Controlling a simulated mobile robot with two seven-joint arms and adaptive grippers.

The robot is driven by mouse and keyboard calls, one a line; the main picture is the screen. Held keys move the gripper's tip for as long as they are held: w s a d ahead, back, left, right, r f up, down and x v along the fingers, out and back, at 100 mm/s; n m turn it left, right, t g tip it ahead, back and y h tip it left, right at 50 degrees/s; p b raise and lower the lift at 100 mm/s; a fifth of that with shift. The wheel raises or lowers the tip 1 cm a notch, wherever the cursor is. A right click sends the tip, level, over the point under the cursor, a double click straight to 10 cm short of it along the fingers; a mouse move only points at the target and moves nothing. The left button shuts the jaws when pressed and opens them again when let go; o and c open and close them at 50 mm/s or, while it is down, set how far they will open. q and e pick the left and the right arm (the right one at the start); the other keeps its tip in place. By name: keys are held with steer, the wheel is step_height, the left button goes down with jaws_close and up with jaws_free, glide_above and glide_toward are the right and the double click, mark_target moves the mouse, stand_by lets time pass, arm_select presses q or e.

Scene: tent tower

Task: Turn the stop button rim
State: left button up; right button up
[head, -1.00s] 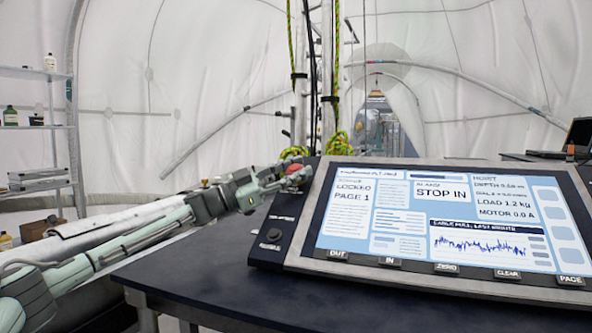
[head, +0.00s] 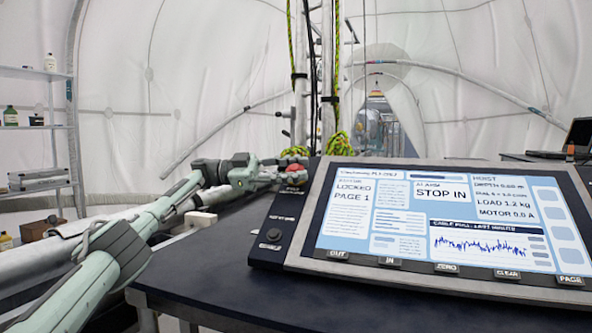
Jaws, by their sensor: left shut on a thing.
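The stop button (head: 295,168) is a small red knob at the upper left corner of the black console panel, beside the screen. My left gripper (head: 286,176) reaches it from the left and is shut on its rim. The fingers hide part of the button, so I cannot see how far its rim is turned. The console screen (head: 400,222) reads "LOCKED PAGE 1" and "STOP IN". My right gripper is not in view.
The console stands on a dark table (head: 225,285), bare at front left. A round black knob (head: 273,235) sits lower on the panel. Yellow-green ropes (head: 338,143) and poles stand behind. A shelf (head: 40,125) is at far left, a laptop (head: 578,135) at far right.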

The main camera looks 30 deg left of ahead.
arm_select(q)
steer(key=shift+f+m+g, duration=0.1)
steer(key=shift+m+g, duration=0.2)
steer(key=shift+g, duration=0.2)
stand_by(0.3)
steer(key=o, duration=1.2)
steer(key=shift+t, duration=0.5)
